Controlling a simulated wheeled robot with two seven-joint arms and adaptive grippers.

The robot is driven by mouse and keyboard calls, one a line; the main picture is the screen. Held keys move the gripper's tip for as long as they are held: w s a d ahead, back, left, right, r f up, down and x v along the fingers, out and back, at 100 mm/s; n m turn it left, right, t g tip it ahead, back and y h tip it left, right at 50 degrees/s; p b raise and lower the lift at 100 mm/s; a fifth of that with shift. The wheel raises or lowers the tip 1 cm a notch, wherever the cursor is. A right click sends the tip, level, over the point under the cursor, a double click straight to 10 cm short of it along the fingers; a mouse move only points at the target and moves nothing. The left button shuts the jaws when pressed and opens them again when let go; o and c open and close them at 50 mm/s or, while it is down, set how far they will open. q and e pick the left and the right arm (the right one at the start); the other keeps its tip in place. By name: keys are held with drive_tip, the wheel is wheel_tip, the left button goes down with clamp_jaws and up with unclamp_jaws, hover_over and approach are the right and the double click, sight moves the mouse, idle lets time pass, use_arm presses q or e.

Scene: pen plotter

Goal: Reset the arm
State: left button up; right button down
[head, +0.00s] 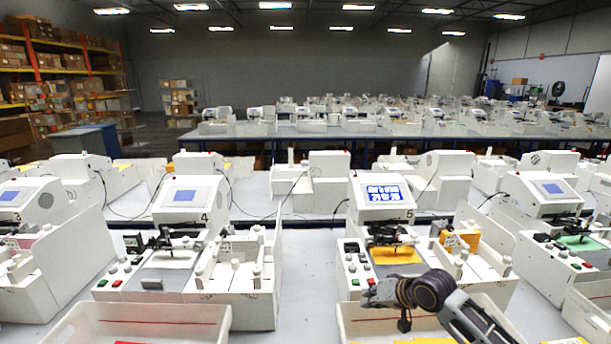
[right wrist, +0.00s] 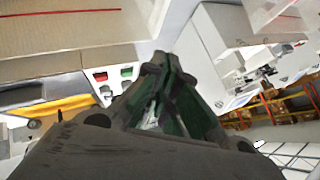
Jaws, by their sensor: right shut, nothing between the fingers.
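The plotter marked 5 (head: 347,218) stands right of centre in the head view, its screen (head: 382,194) lit with rows of blue and white symbols. A yellow sheet (head: 397,256) lies under its dark pen mechanism (head: 388,234). Its red and green buttons (head: 364,282) are at the front left; a button panel also shows in the right wrist view (right wrist: 113,80). My right gripper (head: 369,292) is shut and empty, pointing left close to that panel in the head view. Its fingertips show together in the right wrist view (right wrist: 158,64). I cannot tell whether they touch a button. My left gripper is not in view.
The plotter marked 4 (head: 186,217) stands to the left, with other plotters on both sides. White bins (head: 80,335) stand along the front edge, one below my right arm. A clear table strip (head: 308,270) lies between plotters 4 and 5. Shelves with boxes stand far left.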

drive_tip(key=s+a+f+n, duration=0.1)
drive_tip(key=s+f, duration=0.1)
drive_tip(key=s, duration=0.2)
drive_tip(key=s+a+f+n+h, duration=0.1)
drive_tip(key=s+f, duration=0.2)
drive_tip(key=s, duration=0.1)
drive_tip(key=s+a+f+g, duration=0.1)
drive_tip(key=s+f, duration=0.1)
drive_tip(key=s, duration=0.2)
drive_tip(key=shift+s+a+f+n, duration=0.2)
drive_tip(key=shift+a+f+n, duration=0.1)
drive_tip(key=shift+n, duration=0.1)
drive_tip(key=s+d+f+g+h, duration=0.15)
drive_tip(key=s+d, duration=0.25)
drive_tip(key=s, duration=0.5)
drive_tip(key=s+d+f+g+h, duration=0.1)
drive_tip(key=s+d+f+h, duration=0.2)
drive_tip(key=s, duration=0.5)
wheel_tip(320, 180, down, 34)
drive_tip(key=s+g+b, duration=0.1)
drive_tip(key=s+b, duration=0.1)
drive_tip(key=s, duration=0.1)
drive_tip(key=s+d+f+b, duration=0.1)
drive_tip(key=s+d+f, duration=0.1)
drive_tip(key=s+f, duration=0.9)
drive_tip(key=s+d+f+g+b, duration=0.1)
drive_tip(key=s+d+f, duration=0.2)
drive_tip(key=s+f, duration=0.8)
drive_tip(key=shift+n, duration=0.4)
